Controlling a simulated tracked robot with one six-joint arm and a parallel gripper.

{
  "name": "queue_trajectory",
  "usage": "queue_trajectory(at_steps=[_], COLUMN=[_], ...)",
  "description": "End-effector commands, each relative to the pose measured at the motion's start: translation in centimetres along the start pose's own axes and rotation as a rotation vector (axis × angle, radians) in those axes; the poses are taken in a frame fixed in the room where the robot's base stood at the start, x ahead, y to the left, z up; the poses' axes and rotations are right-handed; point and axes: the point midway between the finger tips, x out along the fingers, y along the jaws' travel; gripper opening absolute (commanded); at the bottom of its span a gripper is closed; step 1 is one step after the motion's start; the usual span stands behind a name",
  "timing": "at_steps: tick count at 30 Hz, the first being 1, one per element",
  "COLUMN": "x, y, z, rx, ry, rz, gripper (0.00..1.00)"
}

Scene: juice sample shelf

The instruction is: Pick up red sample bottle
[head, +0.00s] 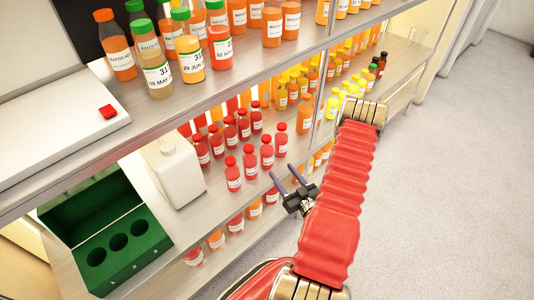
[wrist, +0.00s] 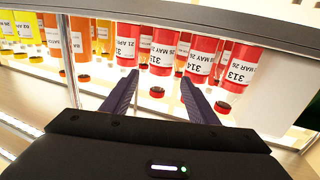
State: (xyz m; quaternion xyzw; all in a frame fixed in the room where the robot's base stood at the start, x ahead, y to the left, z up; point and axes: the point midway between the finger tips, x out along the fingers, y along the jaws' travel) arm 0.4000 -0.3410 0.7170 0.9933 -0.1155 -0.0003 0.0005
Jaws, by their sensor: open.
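Red sample bottles with red caps and white labels stand in rows on the middle shelf; one front-row bottle (head: 267,154) is near my gripper (head: 284,174) in the head view. My gripper is open and empty, at the shelf's front edge. In the wrist view the scene is upside down. There a red bottle (wrist: 162,48) appears between the two fingers of my gripper (wrist: 159,80), beyond their tips. Which red bottle is meant, I cannot tell.
A white jug (head: 178,172) stands left of the red bottles. Orange and yellow bottles (head: 302,82) stand further right. The upper shelf (head: 262,62) with larger bottles overhangs. A green rack (head: 118,246) is at lower left. The floor (head: 450,170) right is clear.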

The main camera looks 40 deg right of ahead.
Motion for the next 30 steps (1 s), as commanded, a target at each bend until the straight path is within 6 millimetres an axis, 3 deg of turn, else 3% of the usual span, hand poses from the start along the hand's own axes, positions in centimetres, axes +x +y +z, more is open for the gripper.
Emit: queue_trajectory(at_steps=[15,30], x=[6.8,7.7], y=[-0.1,-0.1], z=[-0.1,0.0], rx=[0.000,0.000], ry=[0.002,0.001], rz=[-0.002,-0.001], gripper=[0.54,0.54])
